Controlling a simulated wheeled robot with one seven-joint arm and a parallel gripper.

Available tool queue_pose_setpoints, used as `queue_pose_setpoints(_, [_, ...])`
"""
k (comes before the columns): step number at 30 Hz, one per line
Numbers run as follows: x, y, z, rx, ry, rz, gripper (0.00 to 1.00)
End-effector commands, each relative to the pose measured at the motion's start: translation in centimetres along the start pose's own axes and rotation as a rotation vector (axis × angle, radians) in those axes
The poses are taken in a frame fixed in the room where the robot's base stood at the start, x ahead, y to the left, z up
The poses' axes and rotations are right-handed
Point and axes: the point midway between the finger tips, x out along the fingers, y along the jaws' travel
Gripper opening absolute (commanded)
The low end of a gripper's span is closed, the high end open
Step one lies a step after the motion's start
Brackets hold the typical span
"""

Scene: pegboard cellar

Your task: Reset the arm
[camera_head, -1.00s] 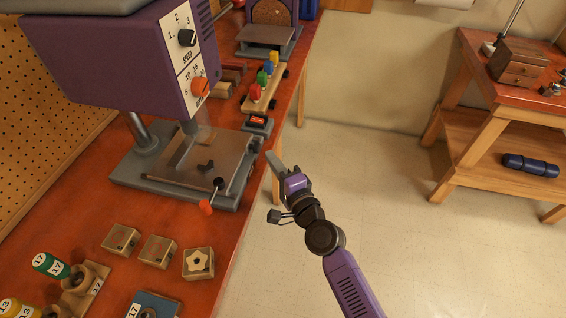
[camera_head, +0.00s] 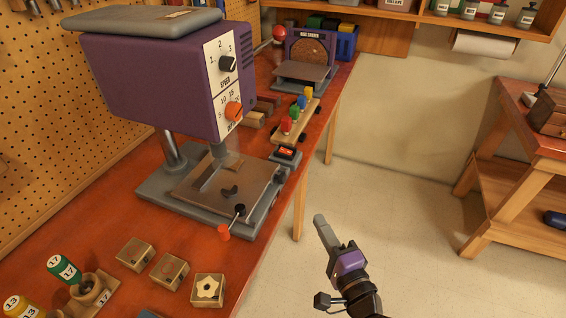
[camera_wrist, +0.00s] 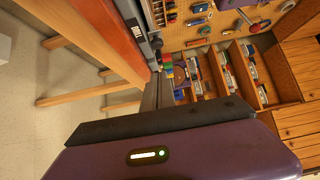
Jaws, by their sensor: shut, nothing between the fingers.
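My gripper (camera_head: 322,228) is in the lower middle of the head view, over the floor beside the bench's right edge. Its grey fingers are together and point up and to the left in the picture. Nothing is held between them. In the wrist view my gripper (camera_wrist: 158,95) extends from its purple housing, with the bench edge at upper left and shelves beyond. The gripper touches nothing that I can see.
The red-topped bench (camera_head: 85,215) bears a purple drill press (camera_head: 160,85), a wooden toy with coloured pegs (camera_head: 293,122) and small wooden blocks (camera_head: 170,271). A second table (camera_head: 530,125) stands at right. Open floor (camera_head: 400,220) lies between.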

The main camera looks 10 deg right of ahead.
Motion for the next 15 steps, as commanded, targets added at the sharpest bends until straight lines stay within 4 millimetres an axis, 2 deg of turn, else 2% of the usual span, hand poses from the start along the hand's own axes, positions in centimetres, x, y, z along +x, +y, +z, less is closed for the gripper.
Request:
queue_pose_setpoints(7, [0.0,-0.2,-0.4,-0.066,0.016,-0.006,0.0])
queue_pose_setpoints(10, [-0.3,-2.0,-1.4,-0.217,0.06,-0.036,0.0])
queue_pose_setpoints(15, [-4.8,-2.6,-2.2,-0.526,0.136,-0.016,0.0])
